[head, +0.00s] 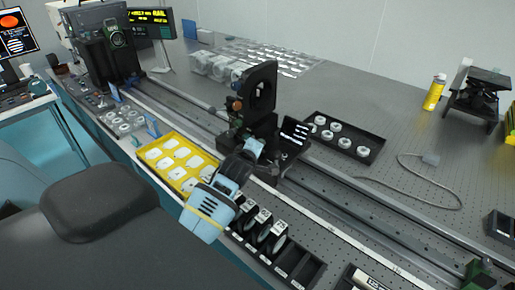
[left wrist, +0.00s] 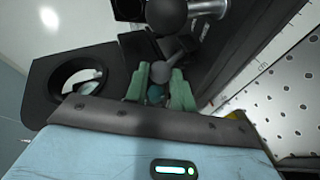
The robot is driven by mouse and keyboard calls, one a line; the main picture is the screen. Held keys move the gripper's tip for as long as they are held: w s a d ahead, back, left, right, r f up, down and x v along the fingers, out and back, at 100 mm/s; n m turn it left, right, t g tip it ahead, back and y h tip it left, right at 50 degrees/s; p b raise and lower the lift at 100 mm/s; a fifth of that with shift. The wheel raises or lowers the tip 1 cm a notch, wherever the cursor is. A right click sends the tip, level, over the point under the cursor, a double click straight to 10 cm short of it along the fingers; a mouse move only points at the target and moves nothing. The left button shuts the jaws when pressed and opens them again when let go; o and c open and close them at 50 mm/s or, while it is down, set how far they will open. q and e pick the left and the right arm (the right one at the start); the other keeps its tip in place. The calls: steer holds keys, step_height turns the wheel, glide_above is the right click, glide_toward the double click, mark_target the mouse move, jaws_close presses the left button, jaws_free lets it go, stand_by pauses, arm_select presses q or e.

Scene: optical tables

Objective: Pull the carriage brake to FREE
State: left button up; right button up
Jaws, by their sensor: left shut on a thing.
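The black carriage (head: 262,98), with a tall upright holder, sits on the long rail in the middle of the head view. My left gripper (head: 254,147) reaches its near lower side. In the left wrist view, the green fingers of my left gripper (left wrist: 160,88) are shut on the brake lever (left wrist: 161,72), a small part with a rounded grey end that shows between them. The rest of the lever is mostly hidden, and no FREE marking is readable. A larger dark ball knob (left wrist: 167,15) on a metal rod is just beyond the fingers. My right gripper is in neither view.
The rail (head: 345,208) runs diagonally across the table. A yellow tray (head: 153,166) and a rack of dark holders (head: 298,262) stand near the front edge. A black tray of round parts (head: 372,148) lies behind the rail. A dark ring (left wrist: 62,78) is left of the fingers.

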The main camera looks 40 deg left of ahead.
arm_select(q)
steer(key=shift+f, duration=0.15)
steer(key=o, duration=1)
steer(key=v, duration=0.8)
